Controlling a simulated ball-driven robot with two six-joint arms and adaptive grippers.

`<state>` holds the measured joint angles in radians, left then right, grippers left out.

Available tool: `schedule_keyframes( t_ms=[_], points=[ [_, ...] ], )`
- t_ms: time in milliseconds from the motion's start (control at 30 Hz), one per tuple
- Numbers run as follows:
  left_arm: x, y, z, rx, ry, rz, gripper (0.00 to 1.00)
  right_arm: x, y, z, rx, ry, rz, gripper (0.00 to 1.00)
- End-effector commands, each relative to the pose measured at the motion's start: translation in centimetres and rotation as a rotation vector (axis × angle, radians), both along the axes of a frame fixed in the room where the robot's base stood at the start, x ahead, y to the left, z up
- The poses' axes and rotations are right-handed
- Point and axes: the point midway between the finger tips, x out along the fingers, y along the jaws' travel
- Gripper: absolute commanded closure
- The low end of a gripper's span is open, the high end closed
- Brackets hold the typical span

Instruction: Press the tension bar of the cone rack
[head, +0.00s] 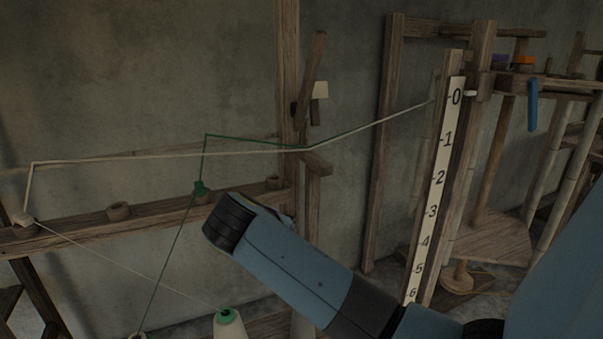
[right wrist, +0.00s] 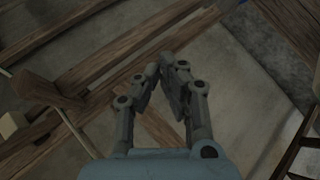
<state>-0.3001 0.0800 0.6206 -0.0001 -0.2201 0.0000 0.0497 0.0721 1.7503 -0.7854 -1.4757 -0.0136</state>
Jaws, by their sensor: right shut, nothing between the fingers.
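The cone rack (head: 100,224) is a wooden frame at the left of the head view, with a post and a peg rail. A short tilted wooden bar (head: 315,65) on its post looks like the tension bar; a pale block (head: 320,90) is beside it. My right arm reaches in from the lower right, below this bar, and hides most of its gripper in the head view. In the right wrist view my right gripper (right wrist: 174,76) is shut and empty, with rack beams behind it. A similar pale block (right wrist: 12,123) shows at the left there. My left gripper is not in view.
A white cone with a green top (head: 228,317) stands below the rail. White and green threads run from the rack toward a numbered white scale (head: 438,190) on a post. A wooden loom frame (head: 390,140) stands at the right. Bare wall lies behind.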

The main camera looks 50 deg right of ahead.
Motion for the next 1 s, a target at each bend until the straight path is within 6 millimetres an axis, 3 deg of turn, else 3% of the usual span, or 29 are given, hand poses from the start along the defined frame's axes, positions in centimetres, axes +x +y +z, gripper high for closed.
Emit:
schedule_keyframes(
  t_ms=[33, 167, 200, 400, 500, 600, 700, 1000],
  points=[
    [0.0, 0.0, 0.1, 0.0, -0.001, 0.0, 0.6, 2.1, -1.1, 3.0, -0.076, -0.02, -0.038, 1.0],
    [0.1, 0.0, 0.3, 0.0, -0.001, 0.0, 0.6, 6.3, -3.5, 11.7, -0.307, -0.06, -0.16, 1.0],
    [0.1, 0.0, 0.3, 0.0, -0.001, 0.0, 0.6, 7.3, -3.9, 14.6, -0.376, -0.073, -0.201, 1.0],
    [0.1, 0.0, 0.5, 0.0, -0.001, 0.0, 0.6, 9.9, -4.3, 27.9, -0.654, -0.132, -0.391, 1.0],
    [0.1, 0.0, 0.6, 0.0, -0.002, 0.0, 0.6, 10.2, -3.9, 32.4, -0.742, -0.154, -0.459, 1.0],
    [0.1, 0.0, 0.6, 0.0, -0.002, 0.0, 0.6, 10.3, -3.5, 35.0, -0.793, -0.165, -0.5, 1.0],
    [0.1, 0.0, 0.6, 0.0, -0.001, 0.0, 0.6, 10.2, -3.3, 36.2, -0.816, -0.171, -0.519, 1.0],
    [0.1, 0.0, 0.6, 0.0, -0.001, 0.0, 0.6, 10.2, -3.3, 36.3, -0.821, -0.172, -0.521, 1.0]
  ],
)
